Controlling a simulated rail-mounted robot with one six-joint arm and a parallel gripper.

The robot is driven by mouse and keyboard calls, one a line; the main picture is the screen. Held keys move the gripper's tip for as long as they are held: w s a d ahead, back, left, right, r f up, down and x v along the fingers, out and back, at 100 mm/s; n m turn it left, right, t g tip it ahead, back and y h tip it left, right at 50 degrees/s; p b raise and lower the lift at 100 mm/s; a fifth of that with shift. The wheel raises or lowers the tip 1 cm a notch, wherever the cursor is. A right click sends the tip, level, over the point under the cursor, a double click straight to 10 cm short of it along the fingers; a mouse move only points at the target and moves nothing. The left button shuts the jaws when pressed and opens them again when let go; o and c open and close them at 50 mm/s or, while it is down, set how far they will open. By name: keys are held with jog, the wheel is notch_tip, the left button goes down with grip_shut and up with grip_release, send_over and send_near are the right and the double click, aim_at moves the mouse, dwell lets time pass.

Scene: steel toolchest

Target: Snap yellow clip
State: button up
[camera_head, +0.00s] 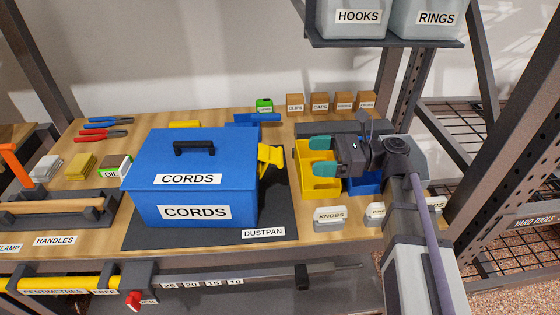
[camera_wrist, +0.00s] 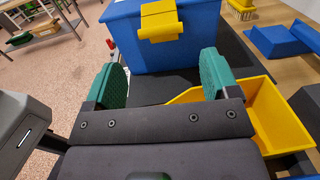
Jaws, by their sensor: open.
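The blue CORDS box (camera_head: 225,175) stands with its lid (camera_head: 190,150) on and a black handle on top. The yellow clip (camera_head: 271,158) is on the box's right side and sticks out at an angle. In the wrist view the clip (camera_wrist: 160,20) is at the top centre, on the blue wall. Whether it is latched, I cannot tell. My gripper (camera_head: 321,156) is open and empty, its teal fingers pointing left at the clip with a gap between. In the wrist view the fingers (camera_wrist: 163,75) are on either side below the clip.
A yellow bin (camera_head: 318,187) lies beneath my fingers, with a blue bin (camera_head: 366,185) beside it. The box stands on a dark DUSTPAN mat (camera_head: 200,238). A blue dustpan (camera_head: 255,119) lies behind the box. A KNOBS label (camera_head: 330,215) stands at the front edge.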

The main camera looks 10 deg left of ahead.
aim_at(265, 163)
jog(key=x, duration=0.9)
jog(key=shift+a, duration=0.15)
jog(key=shift+c, duration=0.4)
